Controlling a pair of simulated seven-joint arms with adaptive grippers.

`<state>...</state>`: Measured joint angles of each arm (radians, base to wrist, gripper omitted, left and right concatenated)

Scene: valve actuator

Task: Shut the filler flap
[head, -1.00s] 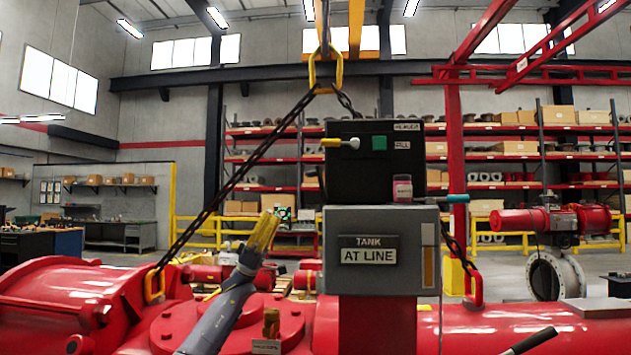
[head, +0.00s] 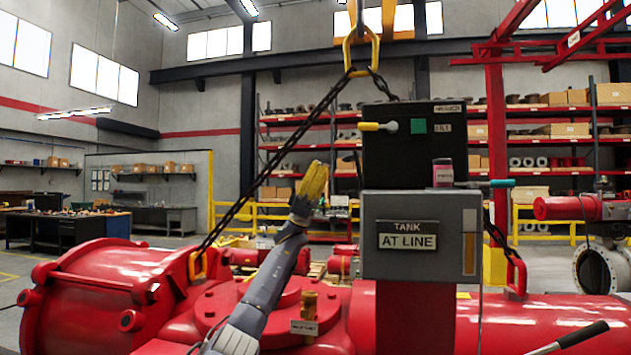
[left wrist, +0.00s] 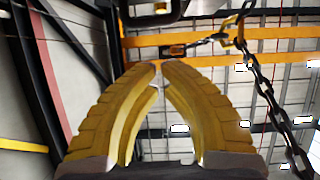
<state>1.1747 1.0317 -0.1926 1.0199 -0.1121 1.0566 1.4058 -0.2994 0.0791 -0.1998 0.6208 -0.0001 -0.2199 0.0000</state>
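A grey box (head: 378,262) with a plate reading TANK AT LINE stands in the middle of the head view. I cannot tell for sure which part is the filler flap. My left gripper (head: 316,180) points up, left of both boxes and apart from them in the picture. In the left wrist view its yellow fingers (left wrist: 159,66) meet or nearly meet at the tips, with nothing between. My right gripper is not in view.
A small pink-labelled jar (head: 442,174) stands by the black box, and a teal-ended bar (head: 490,184) sticks out right. The red actuator body (head: 85,290) fills the bottom. A black lever (head: 575,338) is at lower right.

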